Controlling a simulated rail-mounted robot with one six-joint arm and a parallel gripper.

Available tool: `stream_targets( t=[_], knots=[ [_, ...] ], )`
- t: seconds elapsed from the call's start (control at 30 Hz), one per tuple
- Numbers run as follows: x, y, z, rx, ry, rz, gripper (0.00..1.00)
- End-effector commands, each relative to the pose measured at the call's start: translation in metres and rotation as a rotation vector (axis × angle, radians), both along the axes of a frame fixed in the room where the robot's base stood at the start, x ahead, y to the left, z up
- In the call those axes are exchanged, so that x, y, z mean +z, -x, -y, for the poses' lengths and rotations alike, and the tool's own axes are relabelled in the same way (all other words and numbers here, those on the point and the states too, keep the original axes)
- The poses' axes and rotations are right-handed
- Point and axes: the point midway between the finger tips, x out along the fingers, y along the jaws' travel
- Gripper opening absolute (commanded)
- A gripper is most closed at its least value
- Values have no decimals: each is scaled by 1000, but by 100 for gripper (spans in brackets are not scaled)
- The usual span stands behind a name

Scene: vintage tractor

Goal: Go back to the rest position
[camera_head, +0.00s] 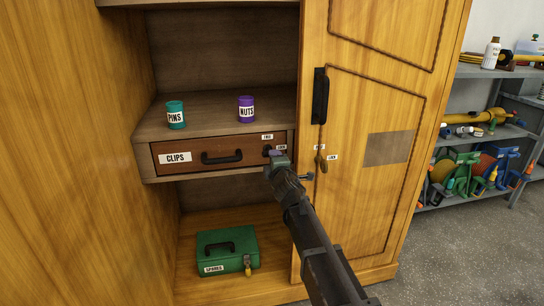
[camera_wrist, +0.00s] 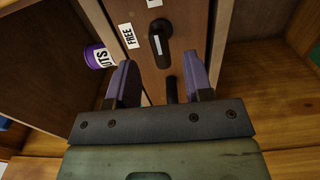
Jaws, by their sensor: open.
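My gripper (camera_head: 277,158) is in front of the right end of the brown CLIPS drawer (camera_head: 195,150). In the wrist view my gripper (camera_wrist: 161,75) shows two purple fingers spread apart with nothing held between them. A black turning latch (camera_wrist: 160,38) sits on the drawer front just beyond the fingertips, next to a label reading FREE (camera_wrist: 128,36). My arm reaches in from the lower right of the head view and hides part of the cabinet's lower right.
A green PINS can (camera_head: 176,115) and a purple NUTS can (camera_head: 246,109) stand on the shelf above the drawer. A green SPARES box (camera_head: 228,250) sits below. The wooden door (camera_head: 370,165) is right of my gripper. Open floor (camera_head: 460,245) lies farther right.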

Motion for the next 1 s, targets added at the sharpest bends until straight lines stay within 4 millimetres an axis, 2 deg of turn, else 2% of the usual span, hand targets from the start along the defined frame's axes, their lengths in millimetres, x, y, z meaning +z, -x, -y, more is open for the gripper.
stream_targets(
  t=[0.03,0.2,0.57,0.67,0.7,0.77,0.8,0.87,0.9,0.97,1.0],
  knots=[
    [0,18,5,0,0,0,47],
    [0,49,15,0,-1,0,47],
    [0,52,16,-2,-13,-6,47],
    [-15,50,32,-99,-95,-111,47],
    [-26,54,45,-175,-165,-192,47],
    [-53,74,70,-329,-303,-358,47],
    [-74,95,93,-457,-409,-487,47],
    [-104,132,124,-645,-553,-670,47],
    [-121,158,141,-761,-633,-780,47],
    [-141,198,159,-916,-733,-928,47],
    [-151,224,169,-1008,-785,-1019,47]
  ],
)
